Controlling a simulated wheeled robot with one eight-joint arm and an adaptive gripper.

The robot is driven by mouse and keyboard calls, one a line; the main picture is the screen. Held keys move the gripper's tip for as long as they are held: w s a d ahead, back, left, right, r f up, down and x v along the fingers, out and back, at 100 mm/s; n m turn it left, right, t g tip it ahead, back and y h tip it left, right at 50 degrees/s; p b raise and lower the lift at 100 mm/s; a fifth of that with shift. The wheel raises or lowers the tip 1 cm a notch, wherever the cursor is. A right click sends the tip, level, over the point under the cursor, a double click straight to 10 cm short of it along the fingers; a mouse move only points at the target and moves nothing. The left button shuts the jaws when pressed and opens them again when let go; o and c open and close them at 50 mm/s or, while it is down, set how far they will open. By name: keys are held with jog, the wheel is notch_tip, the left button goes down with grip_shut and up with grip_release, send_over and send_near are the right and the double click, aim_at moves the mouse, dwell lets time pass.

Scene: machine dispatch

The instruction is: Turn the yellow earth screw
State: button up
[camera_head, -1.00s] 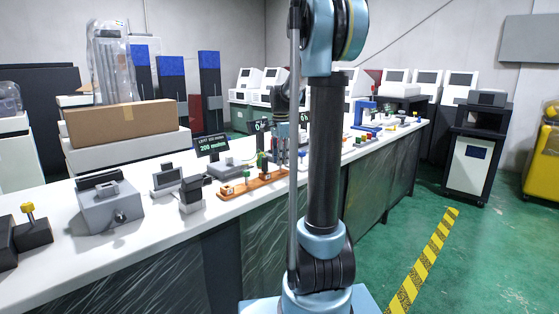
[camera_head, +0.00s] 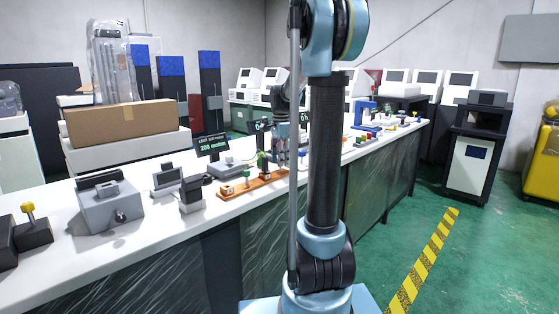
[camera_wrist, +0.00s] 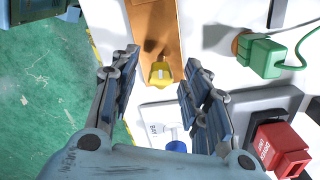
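In the wrist view, a yellow screw head (camera_wrist: 160,73) stands at the end of a brown wooden board (camera_wrist: 155,25). My gripper (camera_wrist: 162,62) is open, with one blue-grey finger left of the yellow screw and one right of it. Nothing is visibly held, and I see gaps between the screw and both fingers. I cannot make out this yellow screw there.
A green plug (camera_wrist: 266,58) with a cable, a red block (camera_wrist: 280,148) on a grey base and a blue-and-white knob (camera_wrist: 177,147) are close to my right finger. A grey device (camera_head: 108,210) and another yellow knob (camera_head: 28,208) are at the bench's left.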

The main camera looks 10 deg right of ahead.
jog(key=shift+r, duration=0.15)
notch_tip(320, 180, up, 12)
jog(key=shift+f, duration=0.2)
dwell(0.4)
jog(key=s+f+n+t, duration=0.1)
jog(key=s+f+n, duration=0.35)
jog(key=s, duration=0.55)
jog(key=s+f+n, duration=0.3)
jog(key=s+f, duration=0.2)
jog(key=s, duration=0.5)
jog(key=s+f+n+t, duration=0.1)
jog(key=s+f+n, duration=0.7)
jog(key=s+f, duration=0.6)
notch_tip(320, 180, down, 2)
jog(key=shift+s+f, duration=0.1)
jog(key=shift+s, duration=0.25)
